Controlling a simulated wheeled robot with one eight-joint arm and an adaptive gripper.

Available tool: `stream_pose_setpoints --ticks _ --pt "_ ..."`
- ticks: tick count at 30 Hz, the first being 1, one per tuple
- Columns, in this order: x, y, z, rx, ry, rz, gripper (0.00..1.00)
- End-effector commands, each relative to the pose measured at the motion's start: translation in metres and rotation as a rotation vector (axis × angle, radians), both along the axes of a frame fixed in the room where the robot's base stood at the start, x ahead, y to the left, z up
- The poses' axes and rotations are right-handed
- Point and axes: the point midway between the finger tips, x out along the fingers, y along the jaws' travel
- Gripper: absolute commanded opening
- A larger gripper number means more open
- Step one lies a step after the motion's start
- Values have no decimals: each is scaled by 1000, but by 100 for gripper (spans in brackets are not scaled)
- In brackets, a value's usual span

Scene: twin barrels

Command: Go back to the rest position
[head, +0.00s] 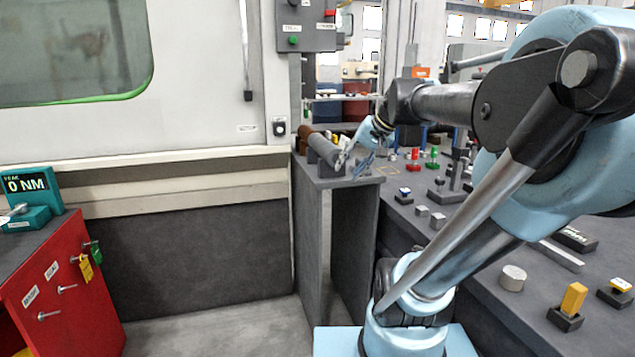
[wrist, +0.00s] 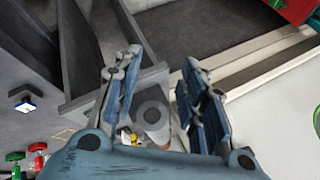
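My gripper (head: 358,160) is at the end of my extended light-blue arm, just above the top of a narrow dark-grey stand (head: 312,220). In the wrist view its two blue-padded fingers (wrist: 155,85) are spread wide apart, with nothing clamped between the pads. A grey cylinder (head: 325,150) lies on the stand beside the fingers. In the wrist view, a grey round piece with a dark centre (wrist: 153,113) shows in the gap between them. I cannot tell whether a finger touches it. No marker for the rest position shows.
A large white machine (head: 180,120) stands left of the stand. A dark bench (head: 480,270) with red and green knobs, blocks and other small parts runs along the right, under my arm. A red cabinet (head: 75,290) is at lower left. Floor (head: 220,330) between is clear.

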Motion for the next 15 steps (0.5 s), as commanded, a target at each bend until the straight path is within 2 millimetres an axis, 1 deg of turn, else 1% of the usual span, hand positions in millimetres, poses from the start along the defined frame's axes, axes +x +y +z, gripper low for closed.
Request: stream_pose_setpoints --ticks 1,2,3,5,6,9,12,15 --pt "-20 -6 -27 -52 19 17 38" --pt "-30 -11 -41 -85 30 26 38" --pt "-44 -18 -61 -129 45 38 38" --pt "-64 -29 -89 -196 68 53 38" --pt "-78 -37 -108 -240 85 64 38" --pt "-109 -56 -149 -343 121 85 38" --pt "-133 -73 -181 -427 151 98 38" --pt "-149 -86 -202 -484 171 106 38"
